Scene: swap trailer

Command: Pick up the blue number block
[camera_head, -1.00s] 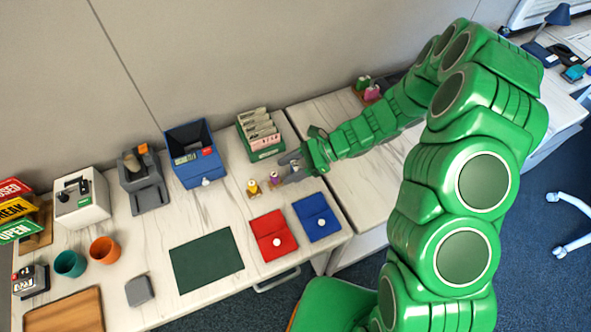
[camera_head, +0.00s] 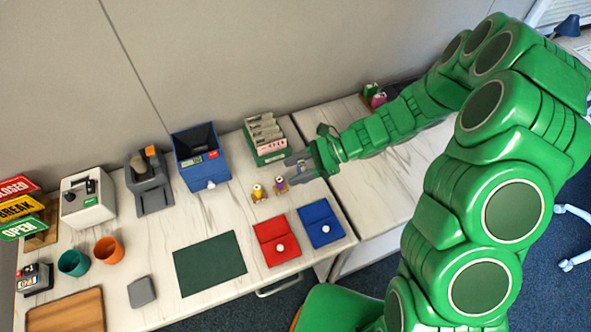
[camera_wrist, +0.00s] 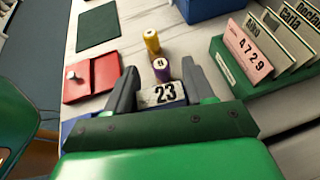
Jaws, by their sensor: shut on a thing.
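A small block with a pale face bearing a dark "23" (camera_wrist: 163,94) sits between the two fingers of my gripper (camera_wrist: 159,80) in the wrist view. The fingers are shut on it. In the head view, my gripper (camera_head: 295,167) is above the right part of the white desk, just in front of the green card box. The block is small and largely hidden there.
A purple stamp-like piece (camera_head: 280,185) and a yellow one (camera_head: 258,192) stand just left of my gripper. A green card box (camera_head: 268,155) is close behind. Red (camera_head: 270,230) and blue (camera_head: 312,212) pouches lie in front. A blue bin (camera_head: 215,180) stands farther left.

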